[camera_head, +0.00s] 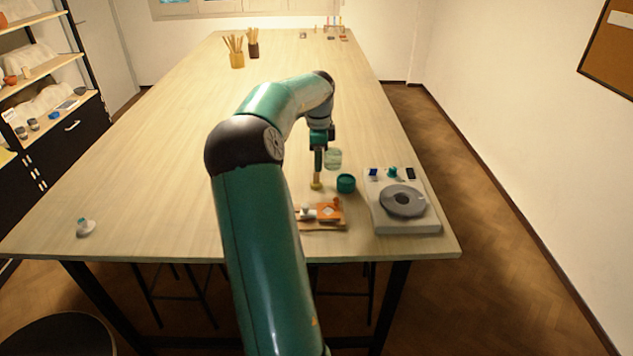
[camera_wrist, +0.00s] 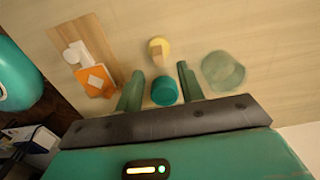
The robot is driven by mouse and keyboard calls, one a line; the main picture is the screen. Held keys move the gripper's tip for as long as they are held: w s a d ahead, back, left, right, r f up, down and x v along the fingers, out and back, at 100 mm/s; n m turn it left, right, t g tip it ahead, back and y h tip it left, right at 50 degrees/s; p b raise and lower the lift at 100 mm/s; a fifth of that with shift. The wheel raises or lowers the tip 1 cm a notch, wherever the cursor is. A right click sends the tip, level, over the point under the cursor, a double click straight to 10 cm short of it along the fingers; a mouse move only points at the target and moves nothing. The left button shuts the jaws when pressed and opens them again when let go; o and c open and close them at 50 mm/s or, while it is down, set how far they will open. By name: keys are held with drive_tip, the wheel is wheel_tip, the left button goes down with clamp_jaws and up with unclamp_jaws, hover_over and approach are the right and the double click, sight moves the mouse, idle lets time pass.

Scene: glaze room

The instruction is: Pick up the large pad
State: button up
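I cannot tell for sure which object is the large pad. A small yellow round piece with a pale wooden block or handle (camera_head: 316,184) stands on the table, and it shows in the wrist view (camera_wrist: 159,47) just beyond my fingertips. My gripper (camera_head: 319,160) is above the table near it. In the wrist view my gripper (camera_wrist: 160,72) has its two green fingers apart, with nothing held between them. A wooden board bears an orange piece (camera_head: 329,211) and a white piece (camera_head: 307,213).
A grey scale-like device with a round disc (camera_head: 403,201) is at the right front. Stick holders (camera_head: 236,58) stand far back. The table's middle is clear.

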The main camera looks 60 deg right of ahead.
sight(316, 179)
drive_tip(key=shift+w+a+f, duration=0.1)
drive_tip(key=shift+f, duration=1.3)
drive_tip(key=shift+w+a+f, duration=0.1)
drive_tip(key=shift+f, duration=1.25)
clamp_jaws()
